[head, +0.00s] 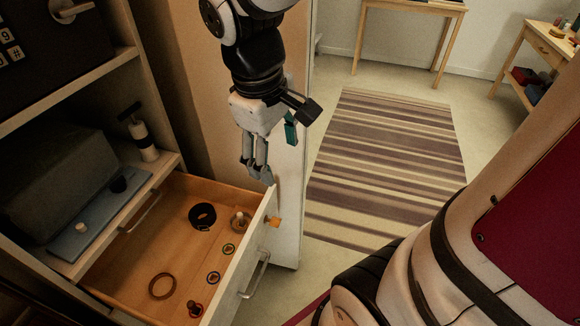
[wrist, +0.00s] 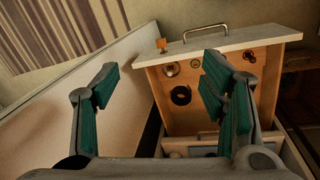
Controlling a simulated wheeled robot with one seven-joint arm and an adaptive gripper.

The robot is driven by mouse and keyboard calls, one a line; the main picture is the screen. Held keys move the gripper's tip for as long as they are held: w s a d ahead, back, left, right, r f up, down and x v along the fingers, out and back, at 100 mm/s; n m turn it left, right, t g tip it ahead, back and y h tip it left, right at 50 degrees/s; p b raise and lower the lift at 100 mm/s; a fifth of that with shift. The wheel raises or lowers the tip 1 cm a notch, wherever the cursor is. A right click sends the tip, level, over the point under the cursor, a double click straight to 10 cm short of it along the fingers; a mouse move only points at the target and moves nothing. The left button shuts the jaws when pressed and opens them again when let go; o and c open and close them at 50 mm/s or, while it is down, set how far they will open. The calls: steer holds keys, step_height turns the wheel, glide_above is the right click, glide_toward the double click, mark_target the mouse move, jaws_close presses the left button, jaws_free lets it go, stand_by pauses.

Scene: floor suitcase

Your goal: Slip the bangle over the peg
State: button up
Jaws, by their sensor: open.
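A thin brown ring, which I take to be the bangle (head: 151,288), lies flat on the floor of the open drawer (head: 150,240), towards the near end in the head view. I cannot make it out in the wrist view. A short pale upright peg (head: 240,217) stands at the drawer's far front corner, and a round item there shows in the wrist view (wrist: 168,70). A small red-based upright piece (head: 194,309) is at the near end. My gripper (head: 278,158) is open and empty above the drawer's far front corner; its green-padded fingers show wide apart in the wrist view (wrist: 158,76).
A black roll (head: 202,216) and small round badges (head: 228,249) lie in the drawer. An orange tag (head: 272,222) sits on the drawer front's rim. A pump bottle (head: 144,140) stands on the shelf above. A cabinet side panel rises beside my gripper. The striped rug (head: 385,165) is clear.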

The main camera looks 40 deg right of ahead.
steer(key=s+a+r+m+y, duration=0.1)
steer(key=s+r+m, duration=0.1)
steer(key=s, duration=0.5)
steer(key=s+a+r+m+y, duration=0.1)
steer(key=s+a+m, duration=0.1)
steer(key=s, duration=0.6)
steer(key=shift+r+t, duration=0.4)
step_height(320, 180, up, 16)
steer(key=t+p, duration=0.2)
steer(key=p, duration=1.2)
steer(key=shift+t, duration=0.4)
